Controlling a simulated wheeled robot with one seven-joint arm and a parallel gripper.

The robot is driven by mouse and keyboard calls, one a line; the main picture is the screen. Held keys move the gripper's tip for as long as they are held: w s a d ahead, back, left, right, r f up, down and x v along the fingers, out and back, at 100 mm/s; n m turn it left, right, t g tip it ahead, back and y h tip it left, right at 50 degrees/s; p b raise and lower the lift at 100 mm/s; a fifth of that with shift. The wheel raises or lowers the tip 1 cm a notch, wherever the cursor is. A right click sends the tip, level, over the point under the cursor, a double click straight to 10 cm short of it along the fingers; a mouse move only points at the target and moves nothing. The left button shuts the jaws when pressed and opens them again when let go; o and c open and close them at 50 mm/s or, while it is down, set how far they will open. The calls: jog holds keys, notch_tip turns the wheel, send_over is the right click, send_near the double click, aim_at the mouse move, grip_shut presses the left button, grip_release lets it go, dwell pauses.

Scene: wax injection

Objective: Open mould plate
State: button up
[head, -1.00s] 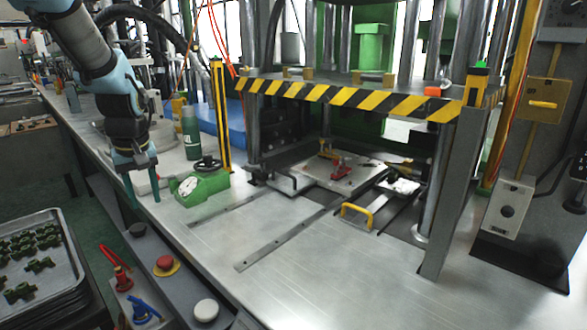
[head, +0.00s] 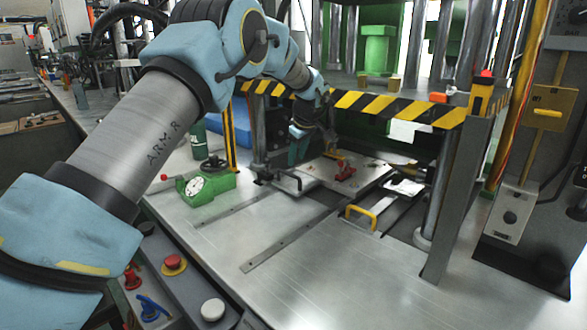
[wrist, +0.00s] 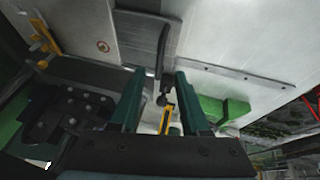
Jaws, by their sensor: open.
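In the wrist view the pale plate (wrist: 90,22) fills the upper left, and the dark handle (wrist: 163,45) shows just beyond the fingertips. My gripper (head: 297,153) is above the left edge of the plate, near the handle. In the wrist view my gripper (wrist: 161,74) has its green fingers apart, with nothing visibly held between them.
The yellow-and-black striped beam (head: 365,104) crosses above the plate, close to my arm. A yellow U-handle (head: 360,214) stands at the front. A green gauge block (head: 207,183) sits left. A grey post (head: 457,200) stands right. The front metal table is clear.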

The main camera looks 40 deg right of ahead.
aim_at(293, 176)
jog(key=p+x, duration=0.2)
jog(key=x, duration=0.5)
jog(key=shift+w, duration=0.1)
jog(key=shift+c, duration=0.3)
grip_shut()
dwell(0.9)
